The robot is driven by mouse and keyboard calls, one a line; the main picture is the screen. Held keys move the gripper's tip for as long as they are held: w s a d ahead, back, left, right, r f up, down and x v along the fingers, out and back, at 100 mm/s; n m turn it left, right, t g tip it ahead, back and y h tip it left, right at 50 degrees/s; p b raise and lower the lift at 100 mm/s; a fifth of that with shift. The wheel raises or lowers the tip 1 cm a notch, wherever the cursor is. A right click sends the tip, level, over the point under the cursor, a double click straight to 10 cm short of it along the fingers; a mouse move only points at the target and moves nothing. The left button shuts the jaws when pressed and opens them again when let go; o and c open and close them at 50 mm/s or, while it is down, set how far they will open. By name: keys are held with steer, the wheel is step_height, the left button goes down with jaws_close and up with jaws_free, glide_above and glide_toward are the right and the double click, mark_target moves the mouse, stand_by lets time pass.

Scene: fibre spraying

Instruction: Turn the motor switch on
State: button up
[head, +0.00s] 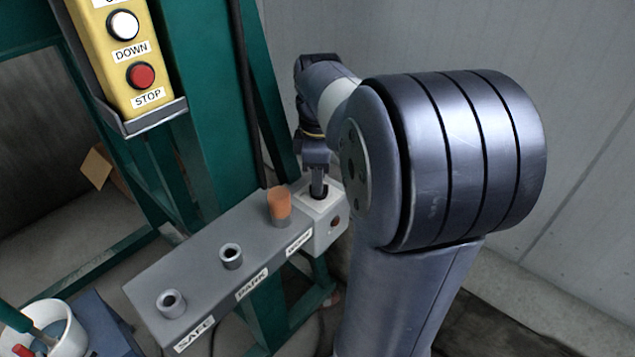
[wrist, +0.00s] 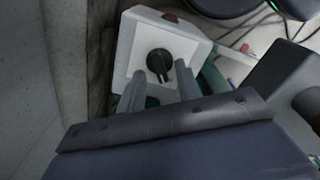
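The motor switch is a black rotary knob (wrist: 159,66) on the white face of a small box (wrist: 190,46). In the head view this white box (head: 322,238) sits at the right end of a grey shelf, with its knob largely hidden by my gripper. My gripper (head: 319,187) points down at the knob from above. In the wrist view my gripper (wrist: 160,76) is open, with two grey fingers apart and the knob just beyond and between their tips. Nothing is held. Contact with the knob cannot be told.
The grey shelf (head: 195,275) has sockets labelled SAFE and PARK, and an orange cylinder (head: 279,204) stands close left of the box. A yellow DOWN/STOP button panel (head: 118,60) hangs on the green frame (head: 200,110). A white bucket (head: 62,325) is at lower left.

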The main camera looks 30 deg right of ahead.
steer(key=shift+f, duration=0.65)
jaws_close()
